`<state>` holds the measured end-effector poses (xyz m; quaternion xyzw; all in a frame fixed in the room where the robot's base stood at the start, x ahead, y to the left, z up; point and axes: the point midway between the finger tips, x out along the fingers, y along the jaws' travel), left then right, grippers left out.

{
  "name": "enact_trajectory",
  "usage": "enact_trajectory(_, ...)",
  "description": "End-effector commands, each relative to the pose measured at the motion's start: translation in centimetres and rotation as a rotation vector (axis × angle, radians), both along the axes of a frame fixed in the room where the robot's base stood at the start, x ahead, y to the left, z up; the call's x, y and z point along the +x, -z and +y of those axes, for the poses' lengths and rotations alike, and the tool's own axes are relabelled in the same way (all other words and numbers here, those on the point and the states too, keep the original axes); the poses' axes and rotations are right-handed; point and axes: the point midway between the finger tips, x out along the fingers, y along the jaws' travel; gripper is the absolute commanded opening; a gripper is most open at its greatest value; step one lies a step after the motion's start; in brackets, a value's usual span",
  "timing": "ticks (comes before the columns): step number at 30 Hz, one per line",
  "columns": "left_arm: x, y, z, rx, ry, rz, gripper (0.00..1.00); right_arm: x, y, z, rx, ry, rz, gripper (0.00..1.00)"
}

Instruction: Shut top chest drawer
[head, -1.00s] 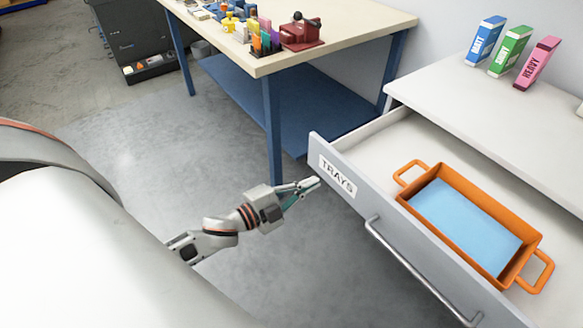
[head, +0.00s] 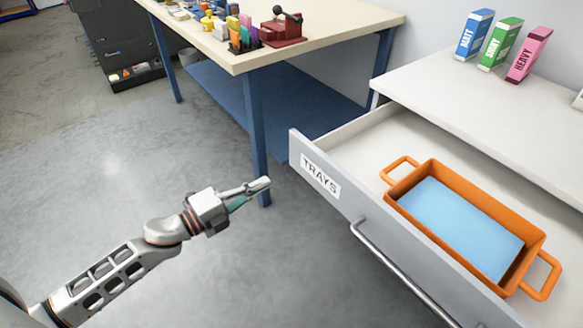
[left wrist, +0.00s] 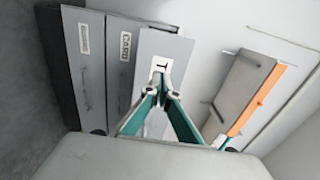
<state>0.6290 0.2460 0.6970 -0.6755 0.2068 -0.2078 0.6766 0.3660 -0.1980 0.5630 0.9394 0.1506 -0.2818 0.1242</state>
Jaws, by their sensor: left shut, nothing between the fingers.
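The top chest drawer (head: 352,211), with a grey front and a TRAYS label (head: 321,174), stands pulled out from the white chest. A bar handle (head: 398,268) runs along its front. An orange tray (head: 466,228) with a blue bottom lies inside it. My left gripper (head: 264,184) is shut and empty, left of the drawer front near the label, apart from it in the head view. In the left wrist view the gripper fingertips (left wrist: 161,88) overlap the TRAYS label (left wrist: 161,66), hiding most of it. My right gripper is not in view.
The chest top (head: 450,95) carries blue, green and pink boxes at the back. A workbench (head: 330,30) with blue legs stands behind the drawer, its near leg (head: 256,140) close to the drawer's far corner. Floor (head: 280,270) in front of the drawer is clear.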

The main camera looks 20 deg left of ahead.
Motion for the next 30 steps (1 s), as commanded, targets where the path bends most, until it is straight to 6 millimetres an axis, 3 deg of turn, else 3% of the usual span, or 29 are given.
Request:
enact_trajectory(15, 7.1, 0.1, -4.8, -0.001, -0.001, 0.001, 0.0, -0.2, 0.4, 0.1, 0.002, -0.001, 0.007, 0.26)
enact_trajectory(22, 8.5, 0.1, -5.8, -0.002, -0.001, 0.002, 0.0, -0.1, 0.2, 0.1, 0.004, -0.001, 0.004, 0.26)
enact_trajectory(30, 8.6, 0.1, -5.9, -0.001, -0.001, 0.002, 0.0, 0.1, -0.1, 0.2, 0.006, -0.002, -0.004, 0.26)
